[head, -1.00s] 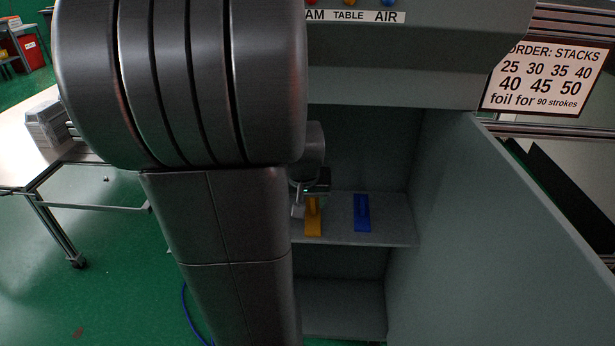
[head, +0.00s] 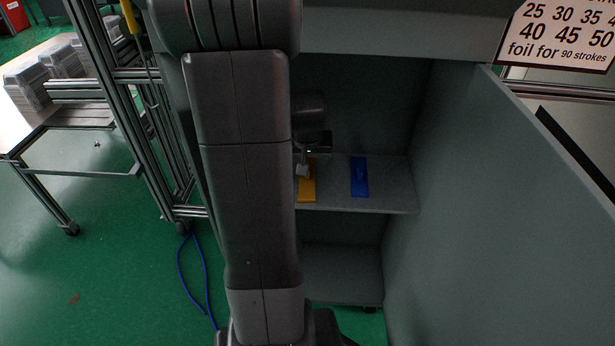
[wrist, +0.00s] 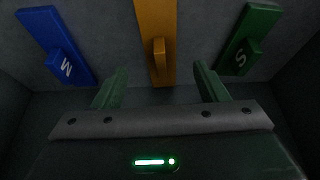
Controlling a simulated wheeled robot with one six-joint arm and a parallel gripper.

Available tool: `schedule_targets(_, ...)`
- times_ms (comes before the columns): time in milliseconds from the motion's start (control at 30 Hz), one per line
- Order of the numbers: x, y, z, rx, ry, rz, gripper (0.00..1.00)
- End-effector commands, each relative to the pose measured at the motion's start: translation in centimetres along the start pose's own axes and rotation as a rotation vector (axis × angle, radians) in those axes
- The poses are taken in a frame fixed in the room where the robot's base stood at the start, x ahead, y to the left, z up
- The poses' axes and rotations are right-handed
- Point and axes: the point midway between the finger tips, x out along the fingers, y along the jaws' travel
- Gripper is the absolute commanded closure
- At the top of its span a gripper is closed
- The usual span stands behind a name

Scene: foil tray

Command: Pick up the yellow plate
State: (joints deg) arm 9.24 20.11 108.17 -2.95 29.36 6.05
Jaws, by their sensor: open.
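The yellow plate (head: 308,186) lies on the upper shelf inside the grey cabinet, left of the blue plate. In the wrist view the yellow plate (wrist: 155,30) is a long orange-yellow strip with a raised grip in its middle. My gripper (wrist: 160,80) is open, with one finger on each side of the line of that grip; no contact shows. In the head view my gripper (head: 304,168) is small and partly hidden by my arm, close to the yellow plate.
A blue plate (head: 359,177) marked with a letter lies to one side. A green plate (wrist: 247,42) marked S shows only in the wrist view. Cabinet walls and an open door (head: 500,190) flank the shelf (head: 390,198). A lower shelf (head: 343,275) looks empty.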

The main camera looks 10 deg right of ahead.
Motion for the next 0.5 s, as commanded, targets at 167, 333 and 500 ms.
schedule_targets(167,0.9,0.0,0.1,0.0,0.001,0.0,0.34)
schedule_targets(333,3.5,0.0,0.5,0.0,-0.001,0.0,0.34)
schedule_targets(500,5.5,0.0,0.4,0.0,0.0,0.001,0.34)
